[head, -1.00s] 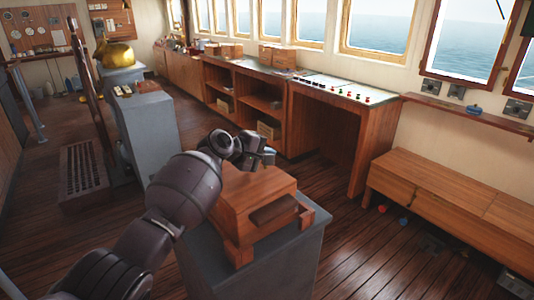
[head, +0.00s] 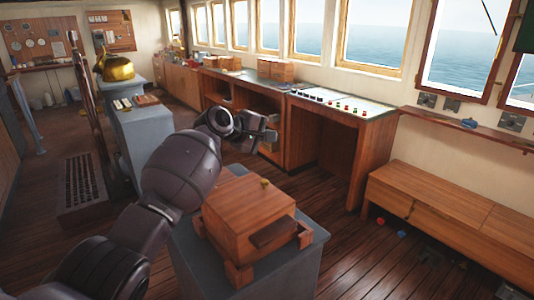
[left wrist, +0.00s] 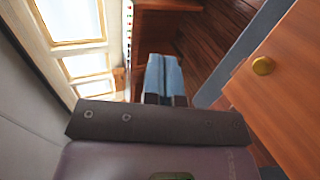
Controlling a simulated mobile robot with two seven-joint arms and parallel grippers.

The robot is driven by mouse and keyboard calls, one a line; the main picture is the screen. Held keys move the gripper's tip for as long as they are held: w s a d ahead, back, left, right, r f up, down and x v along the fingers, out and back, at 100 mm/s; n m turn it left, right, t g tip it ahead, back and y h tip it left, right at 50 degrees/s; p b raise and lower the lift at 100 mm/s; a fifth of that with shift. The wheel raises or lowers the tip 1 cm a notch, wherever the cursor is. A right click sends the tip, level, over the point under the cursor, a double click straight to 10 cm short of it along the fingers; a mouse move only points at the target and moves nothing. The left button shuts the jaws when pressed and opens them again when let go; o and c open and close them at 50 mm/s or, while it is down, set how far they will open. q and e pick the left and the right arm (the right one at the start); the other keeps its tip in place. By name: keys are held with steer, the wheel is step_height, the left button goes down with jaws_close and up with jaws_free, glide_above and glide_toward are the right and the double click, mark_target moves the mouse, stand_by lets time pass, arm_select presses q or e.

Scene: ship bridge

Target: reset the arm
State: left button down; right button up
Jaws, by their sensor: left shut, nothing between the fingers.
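My left arm comes in from the left, and my left gripper (head: 270,128) is raised above and behind the wooden box (head: 235,215), apart from it. In the left wrist view the gripper's two blue-grey fingers (left wrist: 165,75) lie together, shut and empty. The box stands on a grey pedestal (head: 310,252). It has a small brass knob (head: 264,183) on its lid, also seen in the left wrist view (left wrist: 263,66). The lid appears closed. My right gripper is not in view.
A wooden console (head: 340,125) with coloured buttons stands behind, under the windows. A wooden bench (head: 450,205) is at the right. Another grey pedestal (head: 145,140) and a brass dome (head: 118,68) are at the back left.

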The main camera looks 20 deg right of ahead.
arm_select(q)
steer(key=w+a+r+m+t, duration=0.1)
steer(key=a+r+m+t, duration=0.15)
steer(key=r, duration=0.35)
steer(key=w+a+r+m+t, duration=0.1)
steer(key=a+r+m+t, duration=0.1)
steer(key=r+m+t, duration=0.3)
steer(key=s+a+f+t+y, duration=0.1)
steer(key=a+f+t+y, duration=0.15)
steer(key=a+f, duration=0.6)
steer(key=s+a+f+t+y, duration=0.25)
steer(key=a+f, duration=0.35)
steer(key=a, duration=0.6)
steer(key=s+a+f+n+y, duration=0.1)
steer(key=s+a+f+y, duration=0.4)
steer(key=s+a+f, duration=1)
steer(key=s+a+f+g+y, duration=0.1)
steer(key=s+a+f, duration=0.4)
steer(key=s+f, duration=0.5)
steer(key=s+a+f+n+g+y, duration=0.1)
steer(key=s+a+f+g, duration=0.3)
steer(key=s+f, duration=0.6)
steer(key=shift+s+a+f+y, duration=0.2)
steer(key=shift+s+a+y, duration=0.15)
steer(key=shift+s, duration=0.75)
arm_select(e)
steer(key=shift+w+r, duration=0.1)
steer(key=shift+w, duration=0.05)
